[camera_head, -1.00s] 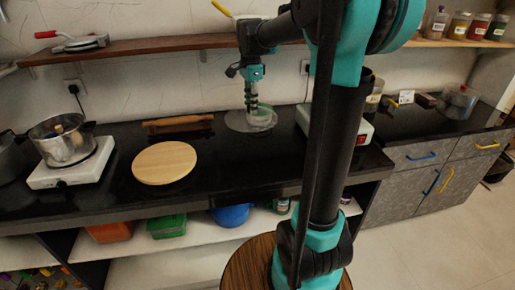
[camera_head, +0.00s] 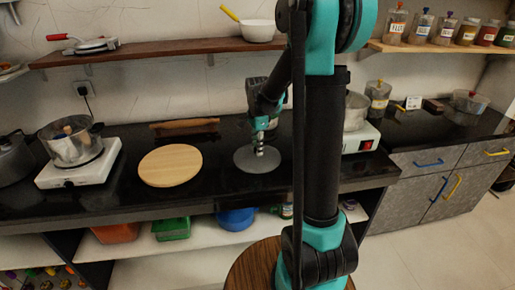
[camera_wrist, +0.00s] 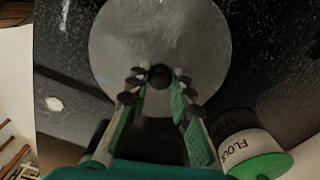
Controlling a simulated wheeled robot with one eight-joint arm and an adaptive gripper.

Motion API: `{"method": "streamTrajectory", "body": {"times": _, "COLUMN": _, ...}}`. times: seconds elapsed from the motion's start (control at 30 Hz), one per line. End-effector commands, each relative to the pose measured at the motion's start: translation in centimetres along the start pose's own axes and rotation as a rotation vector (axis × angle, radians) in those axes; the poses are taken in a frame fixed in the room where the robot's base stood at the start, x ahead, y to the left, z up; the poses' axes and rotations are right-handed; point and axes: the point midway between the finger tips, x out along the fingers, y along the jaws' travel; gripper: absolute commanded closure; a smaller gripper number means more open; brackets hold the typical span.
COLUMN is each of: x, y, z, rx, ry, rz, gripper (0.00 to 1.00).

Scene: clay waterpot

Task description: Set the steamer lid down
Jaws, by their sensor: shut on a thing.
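The steamer lid (camera_head: 250,163) is a flat grey disc with a dark knob. It is over the dark counter, right of the round wooden board. In the wrist view the lid (camera_wrist: 150,35) lies level beyond my fingers, with its knob between the fingertips. My gripper (camera_head: 261,149) points down and is shut on the knob; the fingers also show in the wrist view (camera_wrist: 158,80). I cannot tell whether the lid's underside touches the counter.
A round wooden board (camera_head: 170,166) and a rolling pin (camera_head: 184,127) are left of the lid. A hotplate with a pot (camera_head: 75,150) stands farther left. A flour canister (camera_wrist: 243,140) is close to the gripper in the wrist view. Bare counter (camera_head: 222,178) lies between board and lid.

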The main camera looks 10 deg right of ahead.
Motion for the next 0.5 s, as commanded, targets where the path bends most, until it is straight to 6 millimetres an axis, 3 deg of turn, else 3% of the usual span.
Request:
{"method": "streamTrajectory", "body": {"times": 0.4, "x": 0.57, "y": -0.01, "z": 0.00, "rx": 0.000, "ry": 0.000, "rz": 0.000, "gripper": 1.00}}
{"method": "streamTrajectory", "body": {"times": 0.43, "x": 0.53, "y": 0.00, "z": 0.00, "rx": 0.000, "ry": 0.000, "rz": 0.000, "gripper": 0.75}}
{"method": "streamTrajectory", "body": {"times": 0.5, "x": 0.52, "y": 0.00, "z": 0.00, "rx": 0.000, "ry": 0.000, "rz": 0.000, "gripper": 0.67}}
